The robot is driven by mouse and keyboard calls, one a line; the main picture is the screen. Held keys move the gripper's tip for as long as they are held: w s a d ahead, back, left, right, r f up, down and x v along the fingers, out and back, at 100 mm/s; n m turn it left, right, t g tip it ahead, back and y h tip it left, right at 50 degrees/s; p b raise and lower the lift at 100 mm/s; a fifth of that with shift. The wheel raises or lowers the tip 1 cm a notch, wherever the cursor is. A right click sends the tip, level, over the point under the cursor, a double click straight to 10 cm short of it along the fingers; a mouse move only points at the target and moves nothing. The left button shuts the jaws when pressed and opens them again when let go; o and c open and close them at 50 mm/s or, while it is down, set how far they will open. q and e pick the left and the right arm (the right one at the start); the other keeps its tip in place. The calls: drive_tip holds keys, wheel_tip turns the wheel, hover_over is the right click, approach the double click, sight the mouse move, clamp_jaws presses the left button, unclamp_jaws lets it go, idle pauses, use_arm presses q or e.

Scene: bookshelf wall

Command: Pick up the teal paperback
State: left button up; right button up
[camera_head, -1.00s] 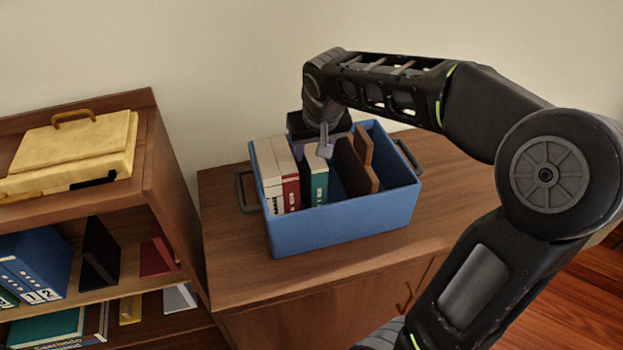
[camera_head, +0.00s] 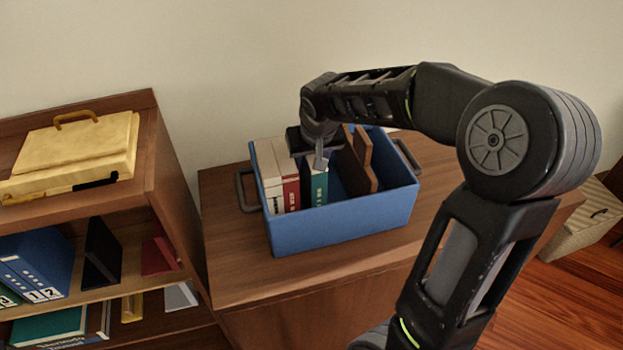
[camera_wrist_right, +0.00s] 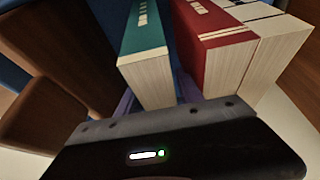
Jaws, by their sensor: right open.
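The teal paperback (camera_head: 316,187) stands upright in the blue crate (camera_head: 335,228), with white markings on its spine. In the right wrist view the teal paperback (camera_wrist_right: 148,72) shows its cream page edge, left of a red book (camera_wrist_right: 213,45). My right gripper (camera_head: 319,162) is pointed down just above the top of the teal paperback and hides part of it. It is open and holds nothing that I can see. The wrist view shows the gripper's body, but I cannot make out its fingertips. My left gripper is out of view.
White and red books (camera_head: 278,180) stand left of the teal paperback; brown boards (camera_head: 357,165) stand to its right. The crate sits on a wooden cabinet (camera_head: 232,275). A shelf unit (camera_head: 170,200) stands at the left, with a yellow case (camera_head: 75,150) on top.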

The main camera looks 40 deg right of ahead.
drive_tip(key=shift+f+b, duration=0.25)
drive_tip(key=shift+b, duration=0.15)
idle(0.5)
clamp_jaws()
idle(0.5)
idle(1.0)
